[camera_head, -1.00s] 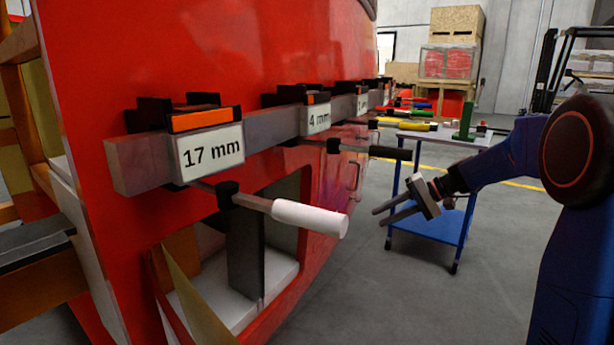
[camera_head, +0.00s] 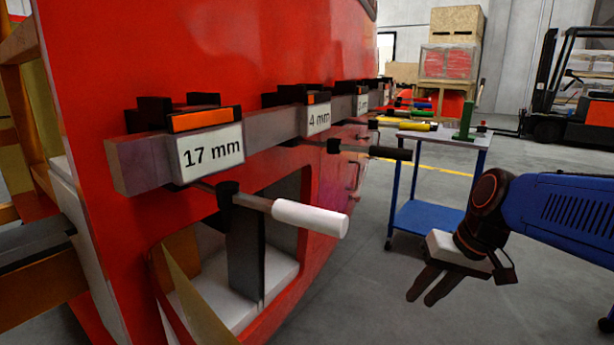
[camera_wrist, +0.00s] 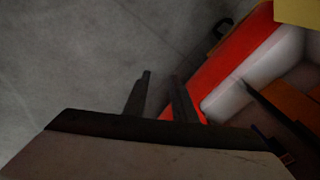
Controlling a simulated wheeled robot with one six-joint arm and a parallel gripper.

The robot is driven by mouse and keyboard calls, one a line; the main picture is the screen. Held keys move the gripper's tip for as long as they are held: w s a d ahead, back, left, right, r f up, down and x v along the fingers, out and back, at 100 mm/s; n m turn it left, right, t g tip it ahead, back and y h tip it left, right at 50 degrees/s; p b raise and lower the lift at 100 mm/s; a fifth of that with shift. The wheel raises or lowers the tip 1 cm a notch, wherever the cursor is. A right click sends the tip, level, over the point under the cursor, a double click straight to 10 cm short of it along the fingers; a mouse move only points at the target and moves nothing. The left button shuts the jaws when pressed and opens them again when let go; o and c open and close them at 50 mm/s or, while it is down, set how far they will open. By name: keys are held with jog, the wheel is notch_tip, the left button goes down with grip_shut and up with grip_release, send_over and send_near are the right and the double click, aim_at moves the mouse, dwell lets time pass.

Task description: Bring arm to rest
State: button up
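My gripper (camera_head: 432,287) hangs at the lower right of the head view, its two fingers pointing down and left. The fingers are apart with a narrow gap and nothing between them. They also show in the wrist view (camera_wrist: 160,92), over grey floor and beside the red nosecone. My blue arm reaches in from the right edge. The gripper is clear of the red nosecone (camera_head: 300,50) and of the white-handled tool (camera_head: 310,218) under the 17 mm label (camera_head: 212,152).
A blue trolley (camera_head: 425,216) with green and yellow tools stands behind my gripper. A black-handled tool (camera_head: 388,153) sticks out from the nosecone's rail. A forklift (camera_head: 570,110) and stacked boxes (camera_head: 450,55) are at the back. Grey floor lies open around the gripper.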

jog(key=s+d+f+t+h, duration=0.1)
jog(key=s+d+f, duration=0.1)
jog(key=s, duration=0.3)
jog(key=s+d+f+t+h, duration=0.1)
jog(key=s+d+f+h, duration=0.1)
jog(key=s, duration=0.4)
jog(key=shift+s+d+f+n, duration=0.2)
jog(key=shift+d+n, duration=0.2)
jog(key=shift+d, duration=0.05)
jog(key=shift+c, duration=0.7)
